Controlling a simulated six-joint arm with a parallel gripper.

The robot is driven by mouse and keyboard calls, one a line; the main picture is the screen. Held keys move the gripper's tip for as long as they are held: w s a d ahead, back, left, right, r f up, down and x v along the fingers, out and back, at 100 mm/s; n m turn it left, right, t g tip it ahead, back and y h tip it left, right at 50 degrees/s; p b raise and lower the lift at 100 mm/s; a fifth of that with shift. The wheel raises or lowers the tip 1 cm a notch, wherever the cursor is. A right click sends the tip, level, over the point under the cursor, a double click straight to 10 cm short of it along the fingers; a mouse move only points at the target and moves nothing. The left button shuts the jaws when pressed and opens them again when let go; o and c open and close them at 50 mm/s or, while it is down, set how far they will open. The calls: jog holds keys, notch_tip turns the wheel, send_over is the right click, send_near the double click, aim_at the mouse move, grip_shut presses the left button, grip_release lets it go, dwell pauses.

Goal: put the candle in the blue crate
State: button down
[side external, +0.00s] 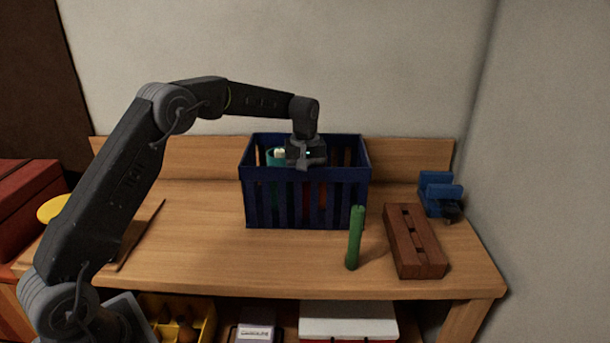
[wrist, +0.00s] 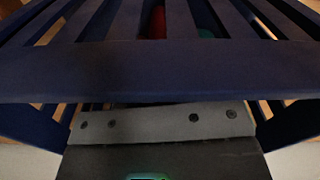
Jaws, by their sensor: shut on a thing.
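The crate has slatted walls and an open top. My gripper (side external: 307,163) is at the crate's near top rim, well away from the candle, and appears shut on that rim. In the wrist view, the crate's dark blue rim (wrist: 150,76) crosses just beyond the gripper's grey plate. The fingertips are hidden there, and the candle cannot be made out.
A teal item (side external: 275,157) with a pale top is in the crate. Red and green show through its slats. A brown slotted block (side external: 414,241) lies right of the candle, with a blue object (side external: 440,192) behind it. The bench front left of the candle is clear.

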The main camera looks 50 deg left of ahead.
jog(key=shift+f, duration=0.15)
jog(key=c, duration=0.9)
grip_release()
notch_tip(320, 180, up, 12)
jog(key=shift+r, duration=0.25)
jog(key=s+d+r+m+t, duration=0.2)
jog(key=s+d+r+m, duration=0.15)
jog(key=s, duration=0.45)
jog(key=s+d+r+m+t, duration=0.15)
jog(key=s+d+r, duration=0.25)
jog(key=s, duration=0.5)
jog(key=s+d+f+m, duration=0.1)
jog(key=s+f+m, duration=0.1)
jog(key=s, duration=0.4)
jog(key=s+d+f+m+t, duration=0.1)
jog(key=s+f+m, duration=0.1)
jog(key=s, duration=0.4)
jog(key=s+d+f+m+t, duration=0.1)
jog(key=s+d+f, duration=0.1)
jog(key=s+f, duration=0.2)
jog(key=shift+s+m, duration=0.4)
jog(key=shift+s, duration=0.55)
